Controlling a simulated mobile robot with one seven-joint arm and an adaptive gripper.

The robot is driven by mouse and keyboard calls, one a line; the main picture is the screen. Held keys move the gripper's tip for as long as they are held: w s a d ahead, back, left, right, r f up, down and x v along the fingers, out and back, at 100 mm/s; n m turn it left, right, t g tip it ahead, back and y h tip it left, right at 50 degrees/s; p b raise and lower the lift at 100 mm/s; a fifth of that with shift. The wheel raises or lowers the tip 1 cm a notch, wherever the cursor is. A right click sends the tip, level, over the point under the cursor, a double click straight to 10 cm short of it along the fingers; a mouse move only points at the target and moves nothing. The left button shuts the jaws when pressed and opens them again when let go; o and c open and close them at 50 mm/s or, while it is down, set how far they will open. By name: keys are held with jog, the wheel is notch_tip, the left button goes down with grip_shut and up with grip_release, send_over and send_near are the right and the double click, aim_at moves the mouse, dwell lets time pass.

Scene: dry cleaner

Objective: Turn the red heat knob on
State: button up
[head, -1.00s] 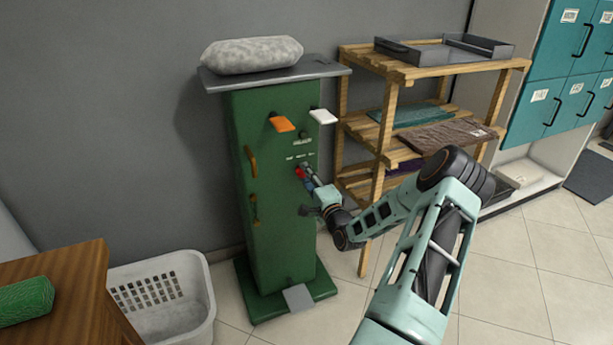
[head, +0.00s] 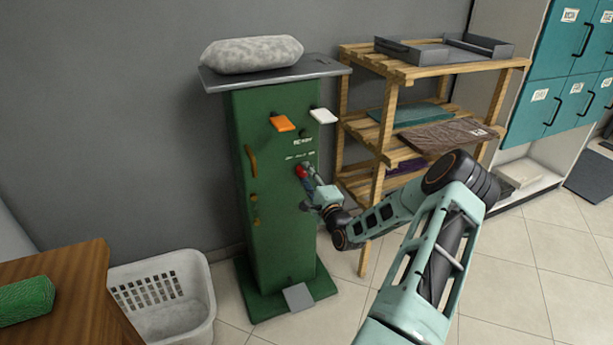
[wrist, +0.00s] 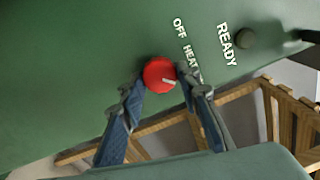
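The red heat knob (wrist: 155,70) is round, with a white pointer line, on the front of the green cabinet (head: 270,200). The OFF label (wrist: 180,28) shows above; the label's other end is hidden by my right finger. My gripper (wrist: 162,82) has one blue finger on each side of the knob, closed on it. In the head view the knob (head: 301,170) shows at the tip of my gripper (head: 310,180).
An orange tab (head: 282,124) and a white tab (head: 323,116) stick out above the knob. A wooden shelf (head: 400,72) stands close on the right. A white basket (head: 203,325) is on the floor at left.

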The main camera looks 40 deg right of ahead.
jog(key=o, duration=0.4)
jog(key=shift+c, duration=0.2)
jog(key=v, duration=1.2)
